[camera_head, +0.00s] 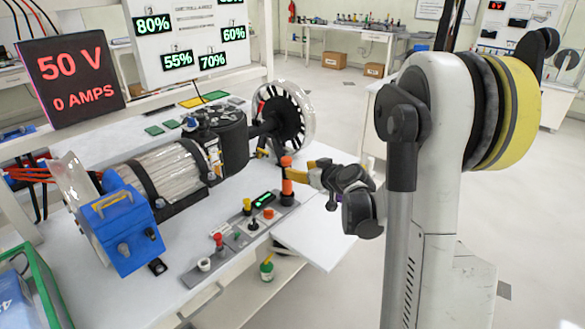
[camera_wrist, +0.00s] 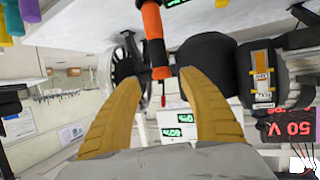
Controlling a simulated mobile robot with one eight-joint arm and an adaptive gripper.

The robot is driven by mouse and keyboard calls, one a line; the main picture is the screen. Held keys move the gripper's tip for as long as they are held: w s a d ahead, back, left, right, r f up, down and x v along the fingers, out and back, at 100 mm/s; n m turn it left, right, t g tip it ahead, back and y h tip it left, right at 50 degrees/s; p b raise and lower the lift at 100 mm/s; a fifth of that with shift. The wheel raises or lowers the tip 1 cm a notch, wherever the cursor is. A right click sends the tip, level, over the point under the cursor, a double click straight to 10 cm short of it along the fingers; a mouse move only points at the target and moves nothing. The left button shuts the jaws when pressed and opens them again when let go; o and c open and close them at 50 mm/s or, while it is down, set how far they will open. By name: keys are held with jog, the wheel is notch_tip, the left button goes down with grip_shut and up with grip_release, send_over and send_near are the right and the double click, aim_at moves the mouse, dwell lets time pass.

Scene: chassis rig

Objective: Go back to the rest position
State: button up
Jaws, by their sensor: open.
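My gripper (camera_head: 298,174) has yellow fingers and sits just right of an upright orange-and-black tool (camera_head: 287,190) in the head view. In the wrist view, which looks inverted, the two fingers (camera_wrist: 161,75) are spread apart. The orange-and-black tool (camera_wrist: 152,22) shows between and beyond the fingertips there; I cannot tell whether either finger touches it. In the head view the tool's lower end meets a grey tool tray (camera_head: 238,240) on the white table. The arm reaches in from the right.
A motor rig (camera_head: 170,175) with a spoked wheel (camera_head: 285,115) stands behind the gripper. A blue box (camera_head: 130,230) is at the front left. A display (camera_head: 72,75) reads 50 V, 0 AMPS. Open floor (camera_head: 340,100) lies beyond the table.

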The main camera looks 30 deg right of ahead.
jog(key=s+a+r+g+y, duration=0.1)
jog(key=s+a+r+g, duration=0.35)
jog(key=s+a, duration=0.95)
jog(key=s+a+g, duration=0.1)
jog(key=s+a, duration=0.3)
jog(key=s, duration=0.4)
jog(key=s+a+g+h, duration=0.1)
jog(key=s+a, duration=0.3)
jog(key=s, duration=0.4)
jog(key=shift+f, duration=0.3)
